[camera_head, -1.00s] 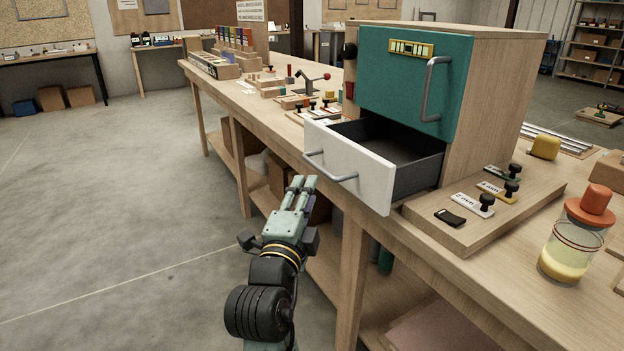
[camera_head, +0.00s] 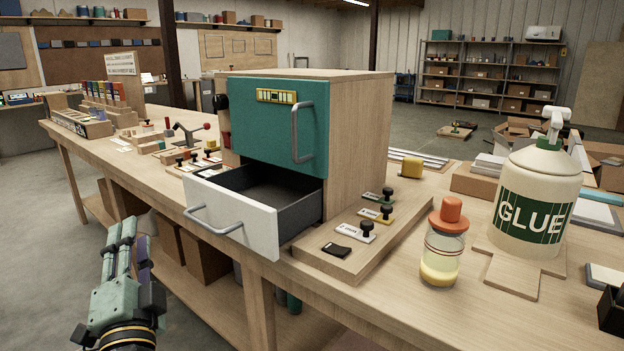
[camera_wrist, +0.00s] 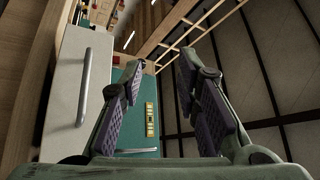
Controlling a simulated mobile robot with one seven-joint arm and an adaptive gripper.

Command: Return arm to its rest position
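My gripper (camera_head: 128,236) is raised at the lower left of the head view, in front of the bench and left of the open drawer. In the wrist view my gripper (camera_wrist: 160,66) has its two fingers spread apart with nothing between them. The white-fronted drawer (camera_head: 232,222) is pulled out of the wooden cabinet (camera_head: 358,140), below its teal front (camera_head: 270,125). The part of the drawer's inside that shows is dark and empty. My gripper appears clear of the drawer handle (camera_head: 212,221). The drawer front (camera_wrist: 75,95) and teal front (camera_wrist: 130,115) also show in the wrist view.
A board with stamps (camera_head: 350,240), a jar with an orange lid (camera_head: 443,245) and a glue bottle (camera_head: 530,200) stand on the bench right of the cabinet. Small tools and blocks (camera_head: 160,140) lie to its left. Open floor (camera_head: 35,215) lies left of the bench.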

